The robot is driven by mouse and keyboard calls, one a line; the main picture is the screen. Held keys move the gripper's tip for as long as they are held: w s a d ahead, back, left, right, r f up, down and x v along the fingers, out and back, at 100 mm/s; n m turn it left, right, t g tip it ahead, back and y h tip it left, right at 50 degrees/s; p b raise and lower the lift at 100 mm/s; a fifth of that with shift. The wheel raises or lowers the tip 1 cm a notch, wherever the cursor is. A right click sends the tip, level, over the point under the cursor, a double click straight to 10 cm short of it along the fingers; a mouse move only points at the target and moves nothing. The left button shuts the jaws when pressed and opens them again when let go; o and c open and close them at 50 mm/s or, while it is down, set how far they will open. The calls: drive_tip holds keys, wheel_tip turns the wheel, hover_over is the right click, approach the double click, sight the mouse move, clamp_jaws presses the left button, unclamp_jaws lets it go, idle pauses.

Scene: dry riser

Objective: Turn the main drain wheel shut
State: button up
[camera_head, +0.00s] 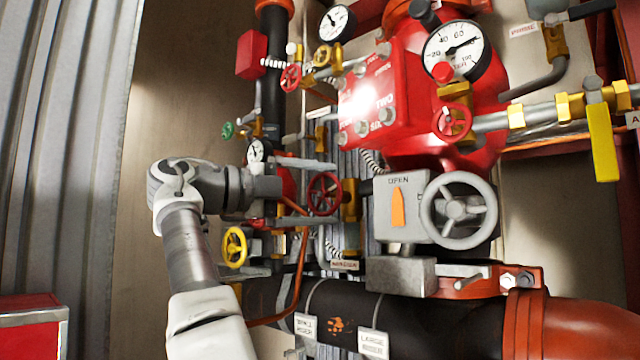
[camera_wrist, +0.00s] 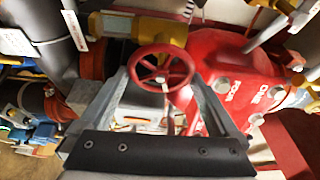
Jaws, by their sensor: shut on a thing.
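A red spoked handwheel (camera_head: 323,193) sits on a brass valve (camera_head: 350,200) left of the grey box with the orange OPEN pointer. I take this as the main drain wheel; a small label (camera_head: 345,265) below its valve is hard to read. In the wrist view the wheel (camera_wrist: 161,67) is between my two fingers. My gripper (camera_head: 322,194) reaches in from the left, one finger above and one below the wheel. It is shut on the wheel's rim, and in the wrist view my gripper (camera_wrist: 162,78) faces the wheel. The exact finger contact is hard to see.
The grey handwheel (camera_head: 459,210) and indicator box (camera_head: 402,208) stand to the right. A yellow handwheel (camera_head: 234,247) is below my wrist. A thick black pipe (camera_head: 420,325) runs underneath. Smaller red wheels (camera_head: 453,123) and gauges (camera_head: 457,50) are above. Free room lies left.

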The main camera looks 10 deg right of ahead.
drive_tip(key=shift+m, duration=0.4)
drive_tip(key=o, duration=0.9)
drive_tip(key=shift+o, duration=0.2)
drive_tip(key=p+v, duration=0.4)
drive_tip(key=v, duration=0.8)
drive_tip(key=shift+p, duration=0.4)
drive_tip(key=shift+s+r, duration=0.1)
